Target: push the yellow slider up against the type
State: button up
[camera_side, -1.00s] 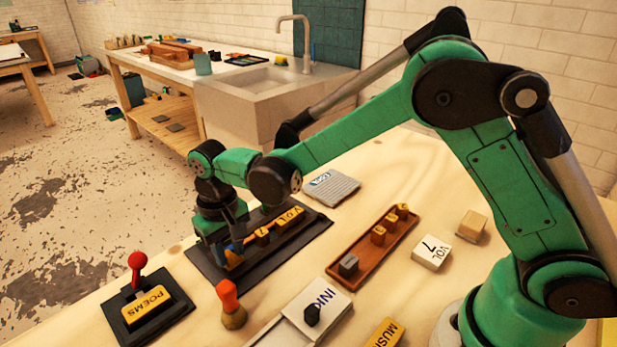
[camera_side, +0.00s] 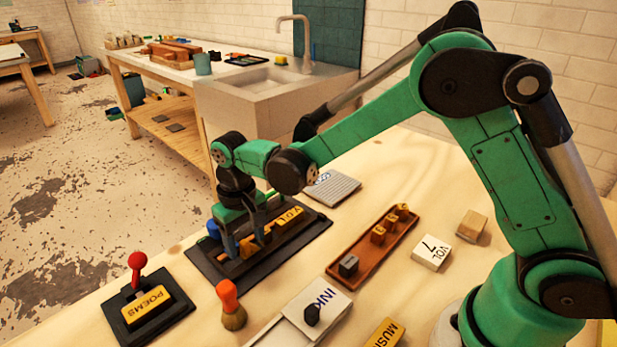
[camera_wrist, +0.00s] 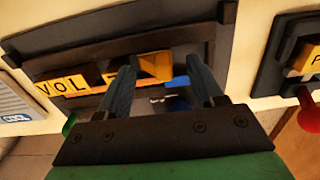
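My gripper (camera_side: 246,247) is down at the dark composing frame (camera_side: 290,250), its two fingers apart. In the wrist view my gripper (camera_wrist: 160,70) has the yellow slider (camera_wrist: 155,66) showing between and just beyond its fingertips, with a gap at the right finger. Contact with the left finger is unclear. The type, yellow blocks reading VOL (camera_wrist: 62,85), lies in the same channel; it also shows in the side view (camera_side: 291,218). Another yellow block (camera_wrist: 115,77) lies between VOL and the left finger, partly hidden. A blue part (camera_wrist: 180,82) sits near the right finger.
A wooden tray (camera_side: 376,257) with small blocks lies to the right.

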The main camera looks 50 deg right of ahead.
jog(key=shift+r, duration=0.1)
jog(key=shift+r, duration=2.7)
jog(key=shift+c, duration=0.9)
jog(key=shift+s+a, duration=0.1)
jog(key=shift+a, duration=0.2)
jog(key=c, duration=0.3)
jog(key=a+h, duration=0.1)
jog(key=a, duration=0.1)
jog(key=s+a+t+h, duration=0.1)
jog(key=a, duration=0.1)
jog(key=shift+s+a+r+h, duration=0.2)
jog(key=shift+h, duration=0.1)
grip_shut()
jog(key=s+a+r+m+t+h, duration=0.1)
jog(key=s+a+r+t+h, duration=0.2)
jog(key=a, duration=0.4)
send_near(235, 270)
jog(key=shift+t, duration=0.3)
jog(key=w+f, duration=0.1)
jog(key=w, duration=0.1)
jog(key=w+d+f, duration=0.1)
jog(key=w+f, duration=0.1)
jog(key=shift+f, duration=0.35)
jog(key=shift+d, duration=2.05)
